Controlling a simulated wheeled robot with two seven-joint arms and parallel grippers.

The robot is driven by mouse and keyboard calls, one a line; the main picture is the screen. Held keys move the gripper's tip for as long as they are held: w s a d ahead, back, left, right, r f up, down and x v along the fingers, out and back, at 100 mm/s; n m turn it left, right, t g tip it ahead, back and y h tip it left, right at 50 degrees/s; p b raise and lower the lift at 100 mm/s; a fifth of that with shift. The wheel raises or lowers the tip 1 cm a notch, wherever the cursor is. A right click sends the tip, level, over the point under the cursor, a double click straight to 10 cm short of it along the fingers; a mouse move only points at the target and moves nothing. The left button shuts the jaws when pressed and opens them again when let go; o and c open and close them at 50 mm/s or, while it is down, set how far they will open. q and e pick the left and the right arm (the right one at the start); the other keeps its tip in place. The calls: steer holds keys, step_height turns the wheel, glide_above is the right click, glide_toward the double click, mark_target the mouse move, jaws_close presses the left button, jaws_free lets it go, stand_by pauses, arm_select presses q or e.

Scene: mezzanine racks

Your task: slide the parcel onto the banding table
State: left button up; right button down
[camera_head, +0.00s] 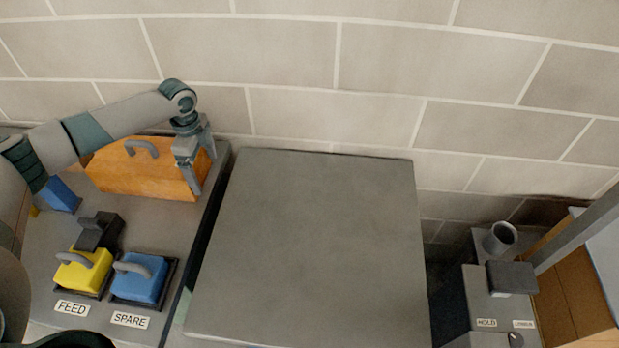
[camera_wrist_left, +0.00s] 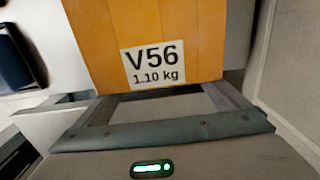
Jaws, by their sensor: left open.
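The parcel is an orange box (camera_head: 145,170) with a grey handle on top, at the back of the left surface near the wall. In the left wrist view its orange face (camera_wrist_left: 150,25) carries a label reading V56, 1.10 kg. My left gripper (camera_head: 190,176) is open and points down by the parcel's right end; I cannot tell whether it touches. A bare grey table top (camera_head: 310,245), apparently the banding table, stands to the right across a dark gap. My right gripper is not in view.
The left surface (camera_head: 48,235) holds a yellow block (camera_head: 82,272) at FEED, a blue block (camera_head: 139,280) at SPARE, a dark block (camera_head: 98,232) and another blue block (camera_head: 62,194). A grey unit marked HOLD (camera_head: 487,290) stands right. A block wall (camera_head: 330,110) closes the back.

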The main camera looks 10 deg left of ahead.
arm_select(q)
steer(key=shift+a, duration=1.2)
stand_by(1.1)
steer(key=shift+d+p, duration=0.1)
steer(key=shift+p, duration=0.2)
steer(key=shift+d+p, duration=0.65)
steer(key=shift+d, duration=0.8)
step_height(320, 180, up, 13)
steer(key=p, duration=1.2)
